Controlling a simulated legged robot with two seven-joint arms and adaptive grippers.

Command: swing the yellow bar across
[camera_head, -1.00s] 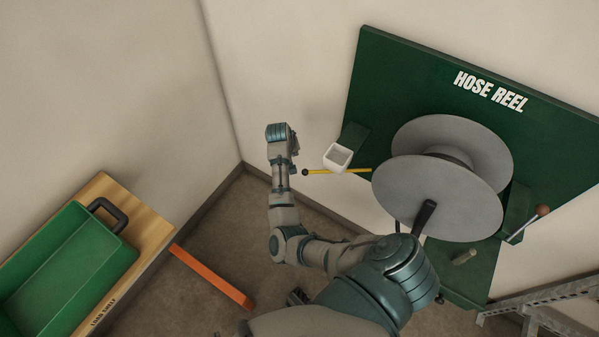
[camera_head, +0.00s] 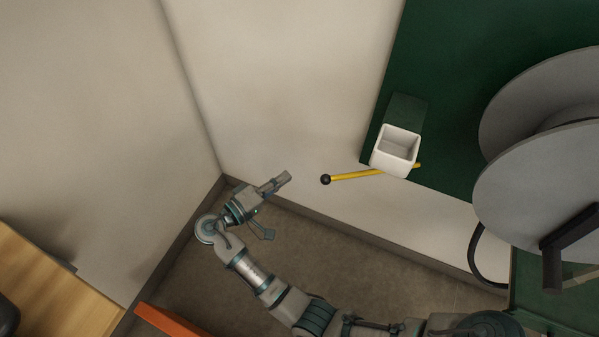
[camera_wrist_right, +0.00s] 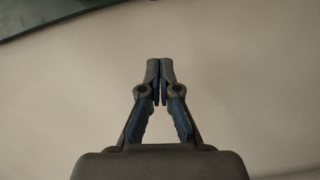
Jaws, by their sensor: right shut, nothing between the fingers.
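The yellow bar (camera_head: 352,175) with a black ball at its left end sticks out leftward from under a white square cup (camera_head: 396,152) on the green panel. My right gripper (camera_head: 286,177) is left of the black ball, with a gap between them in the picture. The bar is not visible in that view. My left gripper is not in view.
The grey hose reel (camera_head: 545,185) stands at the right on the green panel (camera_head: 450,70). A black hose loop (camera_head: 475,258) hangs by it. An orange bar (camera_head: 172,321) and a wooden top (camera_head: 50,285) are at the lower left.

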